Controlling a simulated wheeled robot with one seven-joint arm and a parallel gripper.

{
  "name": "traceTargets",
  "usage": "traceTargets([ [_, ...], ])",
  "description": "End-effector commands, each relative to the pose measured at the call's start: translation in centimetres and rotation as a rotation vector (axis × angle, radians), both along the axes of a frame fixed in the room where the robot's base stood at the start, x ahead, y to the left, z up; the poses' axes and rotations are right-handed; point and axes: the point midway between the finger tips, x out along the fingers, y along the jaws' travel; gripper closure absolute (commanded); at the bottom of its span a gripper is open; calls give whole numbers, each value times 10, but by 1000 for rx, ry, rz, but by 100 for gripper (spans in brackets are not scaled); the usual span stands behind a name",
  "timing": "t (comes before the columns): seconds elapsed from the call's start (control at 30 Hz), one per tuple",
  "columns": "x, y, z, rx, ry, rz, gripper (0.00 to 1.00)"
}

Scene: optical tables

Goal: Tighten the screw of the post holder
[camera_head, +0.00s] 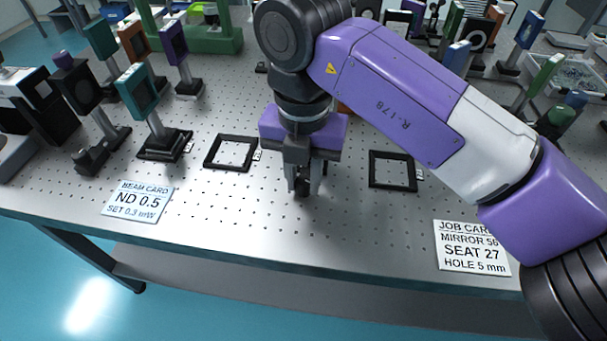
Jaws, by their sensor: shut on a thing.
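My gripper (303,182) points down over the middle of the perforated table (330,235), near its front. Its fingers are shut on a small dark thing (302,188), mostly hidden between them; I cannot tell what it is or whether it touches the table. A teal-framed optic (137,90) stands upright on a post in a dark holder and base (165,145), left of my gripper and apart from it. The holder's screw is too small to make out. I cannot tell which post holder is the task's one.
Square black frames lie flat left (231,153) and right (392,171) of my gripper. A beam card (137,201) and a job card (472,247) lie near the front edge. Several mounted optics crowd the left and back right. The front middle is clear.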

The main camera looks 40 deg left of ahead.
Motion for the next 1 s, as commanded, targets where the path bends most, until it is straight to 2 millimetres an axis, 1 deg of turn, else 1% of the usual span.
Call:
traceTargets([
  [0.1,1,0,2,-2,-3,100,100],
  [0.27,1,0,1,0,-1,204,100],
  [0.6,1,0,1,0,-1,226,100],
  [0.63,1,0,1,0,-1,226,72],
  [0.7,1,0,1,0,-1,226,58],
  [0.73,1,0,1,0,-1,226,54],
  [1.0,1,0,0,0,0,225,54],
])
